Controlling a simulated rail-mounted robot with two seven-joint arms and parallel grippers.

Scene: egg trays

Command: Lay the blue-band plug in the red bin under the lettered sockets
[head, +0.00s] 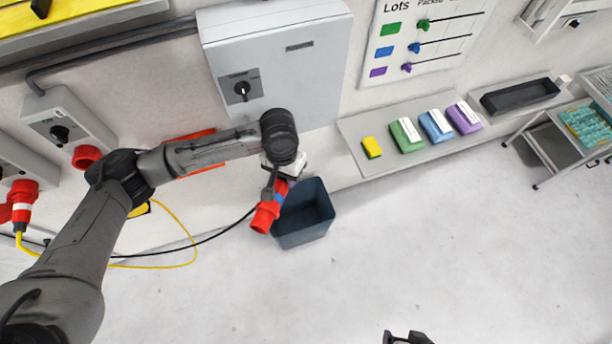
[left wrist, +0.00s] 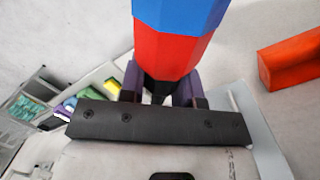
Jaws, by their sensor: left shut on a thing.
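The blue-band plug (head: 266,215) is red with a blue band and hangs in my left gripper (head: 277,176), above the left rim of a dark blue-grey bin. In the left wrist view the plug (left wrist: 168,50) stands between the two fingers of my left gripper (left wrist: 160,88), which are shut on it. A red bin (head: 201,134) shows at the wall, mostly hidden behind my left forearm. A red-orange piece, likely its wall (left wrist: 292,60), shows at the right in the left wrist view. The socket letters are not legible. A dark tip (head: 408,338), likely my right gripper, shows at the bottom edge.
The blue-grey bin (head: 318,228) stands open on the floor. A black cable (head: 215,236) and a yellow cable (head: 185,232) trail left. A red socket (head: 86,156) is on the wall. A shelf (head: 375,168) holds coloured packs.

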